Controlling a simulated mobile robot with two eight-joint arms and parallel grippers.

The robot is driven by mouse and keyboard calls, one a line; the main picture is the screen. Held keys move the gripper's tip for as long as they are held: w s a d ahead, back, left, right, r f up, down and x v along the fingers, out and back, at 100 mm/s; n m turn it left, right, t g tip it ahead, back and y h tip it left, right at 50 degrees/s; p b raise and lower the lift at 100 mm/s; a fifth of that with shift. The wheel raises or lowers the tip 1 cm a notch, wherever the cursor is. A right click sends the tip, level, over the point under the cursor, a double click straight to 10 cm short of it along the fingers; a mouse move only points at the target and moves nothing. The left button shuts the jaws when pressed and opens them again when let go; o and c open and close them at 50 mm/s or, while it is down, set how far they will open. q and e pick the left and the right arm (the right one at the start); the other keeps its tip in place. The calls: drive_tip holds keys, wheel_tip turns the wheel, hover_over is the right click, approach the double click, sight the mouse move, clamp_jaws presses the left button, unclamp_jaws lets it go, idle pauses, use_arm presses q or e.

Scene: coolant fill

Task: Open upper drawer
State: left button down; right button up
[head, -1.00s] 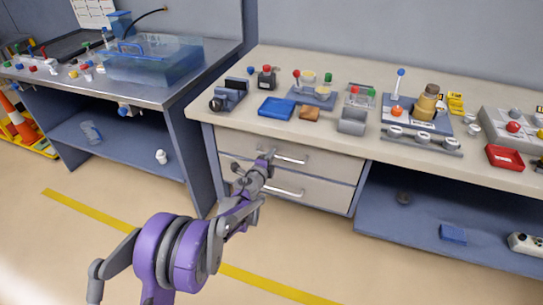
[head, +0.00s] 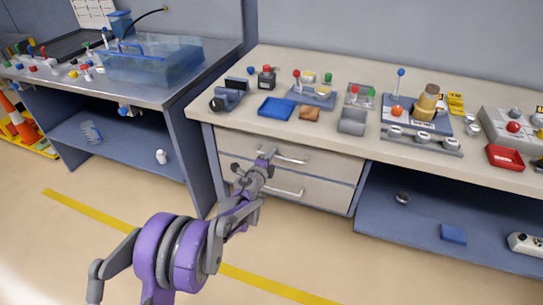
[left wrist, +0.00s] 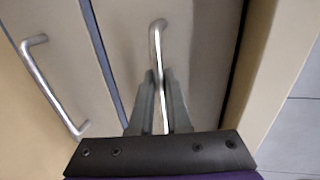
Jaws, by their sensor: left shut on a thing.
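The upper drawer (head: 335,166) is in the pale two-drawer unit under the beige workbench. Its front looks flush with the unit, or nearly so. Its silver bar handle (head: 291,159) runs across the front and also shows in the left wrist view (left wrist: 157,38). My left gripper (head: 266,157) is at the left part of this handle. In the left wrist view its two fingers (left wrist: 158,80) are shut on the bar, one on each side. The fingers hide part of the bar. My right gripper is in neither view.
The lower drawer (head: 325,192) is shut below, with its own bar handle (left wrist: 55,88). Open floor lies in front, with a yellow line (head: 270,282).

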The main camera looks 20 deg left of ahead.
use_arm(q)
drive_tip(key=shift+s, duration=0.1)
drive_tip(key=f+b+v, duration=0.1)
drive_tip(key=f+v, duration=0.1)
drive_tip(key=v, duration=0.9)
drive_tip(key=s+d+f+b+v, duration=0.1)
drive_tip(key=f+b+v, duration=0.1)
drive_tip(key=v, duration=1)
drive_tip(key=shift+a+f, duration=0.4)
drive_tip(key=shift+a, duration=0.1)
drive_tip(key=c, duration=0.9)
unclamp_jaws()
drive_tip(key=shift+s, duration=0.15)
drive_tip(key=p+v, duration=0.1)
drive_tip(key=v, duration=0.9)
drive_tip(key=shift+s, duration=0.3)
